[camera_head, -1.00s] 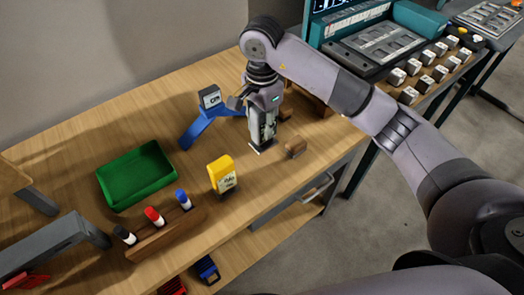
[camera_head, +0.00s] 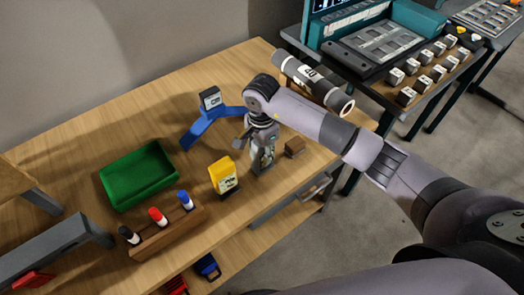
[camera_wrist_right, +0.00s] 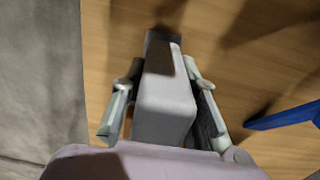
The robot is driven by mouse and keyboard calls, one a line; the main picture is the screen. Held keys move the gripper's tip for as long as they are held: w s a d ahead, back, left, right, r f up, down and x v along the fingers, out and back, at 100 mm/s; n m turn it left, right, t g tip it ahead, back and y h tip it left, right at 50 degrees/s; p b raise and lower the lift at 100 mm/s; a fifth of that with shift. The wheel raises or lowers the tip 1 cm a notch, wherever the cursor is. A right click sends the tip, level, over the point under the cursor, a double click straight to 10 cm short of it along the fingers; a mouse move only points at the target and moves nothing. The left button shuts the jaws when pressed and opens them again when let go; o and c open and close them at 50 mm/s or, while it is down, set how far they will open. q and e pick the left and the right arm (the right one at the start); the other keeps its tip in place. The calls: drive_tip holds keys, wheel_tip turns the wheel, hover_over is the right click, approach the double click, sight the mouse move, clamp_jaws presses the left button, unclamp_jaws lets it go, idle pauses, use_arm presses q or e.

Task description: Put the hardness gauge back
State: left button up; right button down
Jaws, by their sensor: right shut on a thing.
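My right gripper (camera_head: 262,158) points down over the wooden bench, to the right of the yellow device. In the right wrist view, its fingers (camera_wrist_right: 160,105) are shut on a grey block-shaped device (camera_wrist_right: 165,100) with a dark far end, which I take for the hardness gauge. In the head view the gauge is mostly hidden by the fingers, and I cannot tell whether its lower end touches the bench. A small brown wooden block (camera_head: 295,147) sits just right of the gripper. My left gripper is not in view.
A yellow device (camera_head: 223,176) stands on a dark base. A grey roll (camera_head: 315,84) lies behind my arm. A green tray (camera_head: 138,176) and a wooden marker rack (camera_head: 165,233) are left. Bare bench lies behind the tray.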

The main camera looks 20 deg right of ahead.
drive_tip(key=shift+f, duration=0.1)
drive_tip(key=c, duration=1.2)
unclamp_jaws()
drive_tip(key=shift+c, duration=0.2)
drive_tip(key=shift+r, duration=0.3)
wheel_tip(320, 180, up, 11)
drive_tip(key=b, duration=0.3)
drive_tip(key=shift+w+f, duration=0.1)
drive_tip(key=shift+f, duration=0.1)
drive_tip(key=shift+r, duration=0.55)
drive_tip(key=shift+f, duration=0.1)
